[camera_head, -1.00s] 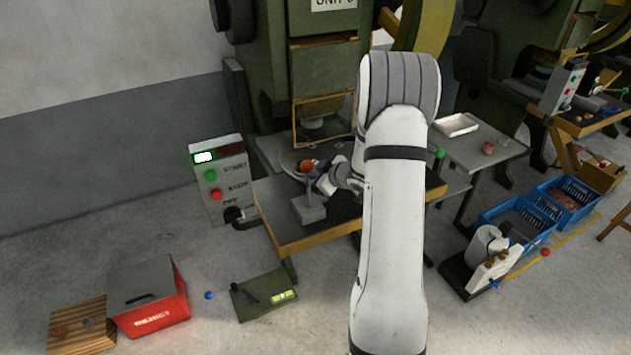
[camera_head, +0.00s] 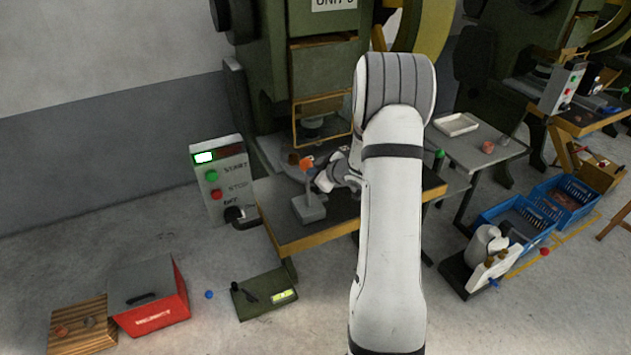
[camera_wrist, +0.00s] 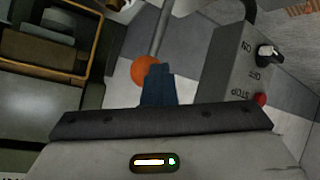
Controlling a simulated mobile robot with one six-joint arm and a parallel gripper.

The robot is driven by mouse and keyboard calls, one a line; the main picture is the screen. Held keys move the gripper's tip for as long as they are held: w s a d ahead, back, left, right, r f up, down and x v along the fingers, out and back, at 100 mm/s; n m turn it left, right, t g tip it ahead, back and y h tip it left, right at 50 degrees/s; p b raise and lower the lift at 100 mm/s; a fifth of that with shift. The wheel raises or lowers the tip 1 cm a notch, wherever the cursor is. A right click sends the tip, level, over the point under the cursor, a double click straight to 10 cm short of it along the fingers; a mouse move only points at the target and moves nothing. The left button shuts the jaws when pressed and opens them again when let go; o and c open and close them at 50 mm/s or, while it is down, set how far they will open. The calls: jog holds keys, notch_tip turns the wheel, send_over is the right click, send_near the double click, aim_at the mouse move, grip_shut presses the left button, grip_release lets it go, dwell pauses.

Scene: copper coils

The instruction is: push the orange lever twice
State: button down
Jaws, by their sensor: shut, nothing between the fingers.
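The orange lever's knob (camera_head: 307,163) tops a thin rod on a grey base (camera_head: 309,208) on the press table. In the wrist view the round orange knob (camera_wrist: 144,70) sits at the tip of my gripper, with its grey rod (camera_wrist: 161,28) running upward in the picture. My gripper (camera_head: 317,175) is shut and empty, beside the knob on its right in the head view. In the wrist view the dark blue fingertips (camera_wrist: 157,82) overlap the knob's edge. I cannot tell whether they touch it. My arm hides part of the table.
A grey control box (camera_head: 222,180) with green and red buttons and a black switch stands left of the table. The green press (camera_head: 325,70) rises behind. A red reject bin (camera_head: 150,297) and a green pedal box (camera_head: 264,293) are on the floor.

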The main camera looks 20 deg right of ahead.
jog(key=shift+w+r, duration=0.15)
jog(key=shift+w, duration=0.35)
dwell(0.4)
dwell(0.4)
jog(key=s+f+b, duration=0.1)
jog(key=s+b, duration=0.1)
jog(key=s, duration=0.5)
jog(key=shift+s+d+f, duration=0.15)
jog(key=shift+s+f, duration=0.15)
dwell(0.5)
jog(key=shift+s+f+b, duration=0.25)
jog(key=shift+s+b, duration=0.05)
jog(key=shift+s, duration=0.95)
jog(key=shift+s+f+b, duration=0.25)
jog(key=shift+s+b, duration=0.05)
jog(key=shift+s, duration=0.9)
